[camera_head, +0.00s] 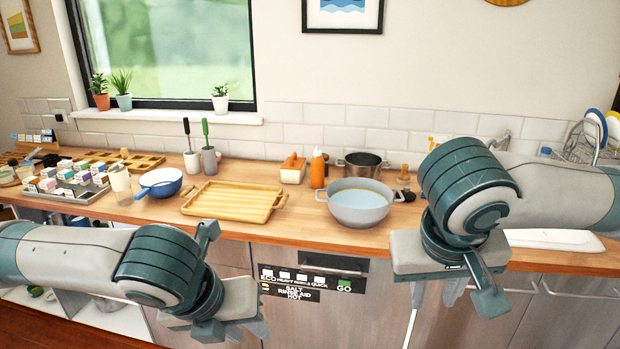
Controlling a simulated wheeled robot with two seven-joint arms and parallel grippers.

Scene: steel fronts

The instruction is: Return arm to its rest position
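My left gripper (238,328) is at the lower left, in front of the counter and below its top. Its fingertips are small and partly cut off by the frame's lower edge, so its opening is unclear. My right gripper (437,292) hangs in front of the cabinet fronts at the right, below the counter edge. Its two grey fingers point down and stand apart with nothing seen between them. Both forearms come in from the sides, bent at the wrist.
The wooden counter (310,234) holds a grey pot (359,210), a wooden tray (226,203), a blue bowl (161,183) and an orange bottle (317,170). A dishwasher panel (312,279) lies between the grippers. A dish rack (583,140) stands at the right.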

